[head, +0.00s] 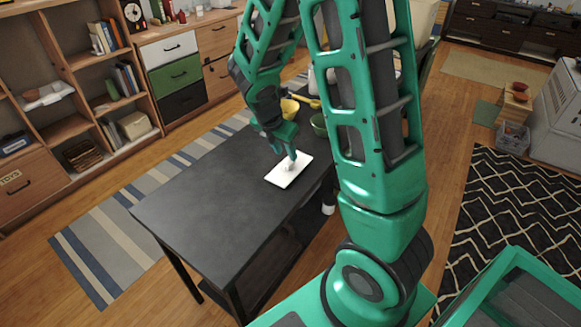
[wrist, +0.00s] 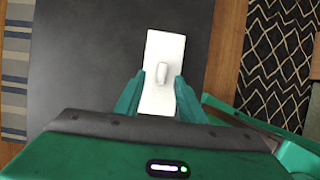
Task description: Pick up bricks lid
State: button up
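The lid is a white, flat rectangle (head: 288,172) with a small raised handle, lying on the dark table (head: 205,205) near its right edge. It also shows in the wrist view (wrist: 164,48), with the handle (wrist: 162,72) near its middle. My gripper (head: 291,158) points down over the lid. In the wrist view the two green fingers (wrist: 155,92) are apart, one on each side of the lid's near part. The handle lies just beyond the fingertips in that view, with nothing seen between the fingers but the lid. I cannot tell whether the fingers touch the lid.
A yellow cup (head: 289,108) and a green bowl (head: 319,124) stand at the table's far end, behind my gripper. The table's near left part is bare. Shelves (head: 85,80) line the left wall. A patterned rug (head: 525,215) lies on the floor at right.

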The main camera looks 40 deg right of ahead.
aim_at(289, 161)
jog(key=shift+x, duration=2.55)
jog(key=shift+s+a+f, duration=0.1)
jog(key=shift+s+a, duration=0.05)
grip_shut()
